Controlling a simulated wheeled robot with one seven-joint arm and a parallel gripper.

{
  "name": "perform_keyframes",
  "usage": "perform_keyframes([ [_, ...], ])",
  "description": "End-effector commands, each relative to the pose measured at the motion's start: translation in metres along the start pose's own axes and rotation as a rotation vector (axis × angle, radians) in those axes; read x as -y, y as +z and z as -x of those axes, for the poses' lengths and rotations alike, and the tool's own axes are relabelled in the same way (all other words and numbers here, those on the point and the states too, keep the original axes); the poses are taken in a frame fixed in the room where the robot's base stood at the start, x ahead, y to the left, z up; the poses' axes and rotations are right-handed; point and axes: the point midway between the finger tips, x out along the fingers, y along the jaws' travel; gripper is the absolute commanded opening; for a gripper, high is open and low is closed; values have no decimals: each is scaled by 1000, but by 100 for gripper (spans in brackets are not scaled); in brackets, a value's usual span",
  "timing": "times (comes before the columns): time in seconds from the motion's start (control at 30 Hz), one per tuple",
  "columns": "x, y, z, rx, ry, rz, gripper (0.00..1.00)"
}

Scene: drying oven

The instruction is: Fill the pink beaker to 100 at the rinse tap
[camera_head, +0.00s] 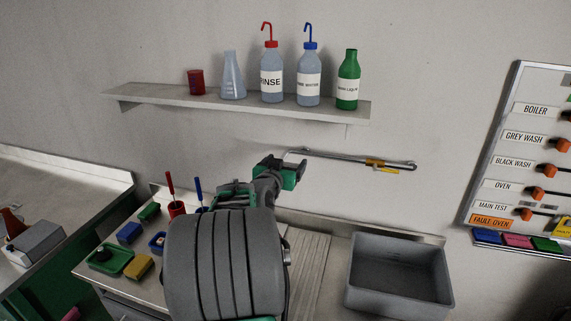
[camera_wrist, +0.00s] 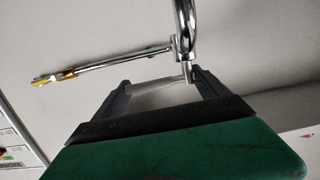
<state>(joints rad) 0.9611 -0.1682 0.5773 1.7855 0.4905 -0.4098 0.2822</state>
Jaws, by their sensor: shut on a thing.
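My gripper (camera_head: 290,176) is beside the left end of the wall tap (camera_head: 345,159), a long metal pipe with a yellow tag. In the wrist view, the fingers (camera_wrist: 163,88) stand apart, shut on a pale, see-through thing (camera_wrist: 153,88). Its shape is mostly hidden, and I cannot tell if it is the pink beaker. The curved chrome spout (camera_wrist: 185,25) of the tap comes down close to the right finger; contact is unclear. A dark red beaker (camera_head: 196,82) stands upright at the left of the wall shelf. No water or fill mark can be made out.
The shelf (camera_head: 140,97) also holds a flask (camera_head: 232,78), a RINSE bottle (camera_head: 271,80), another wash bottle (camera_head: 309,82) and a green bottle (camera_head: 348,82). A grey basin (camera_head: 398,278) sits below right. A switch panel (camera_head: 518,150) hangs at the right. Small items crowd the bench at left.

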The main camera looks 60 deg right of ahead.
Motion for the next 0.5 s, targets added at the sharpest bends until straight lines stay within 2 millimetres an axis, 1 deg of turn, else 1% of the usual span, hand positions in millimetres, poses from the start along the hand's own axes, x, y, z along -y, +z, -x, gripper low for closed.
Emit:
perform_keyframes([
  [0.03, 0, 0, 0, 0, 1, 1, 61],
  [0.23, 0, 0, 0, 0, 1, 1, 45],
  [0.5, 2, 4, 0, 1, 40, -1, 45],
])
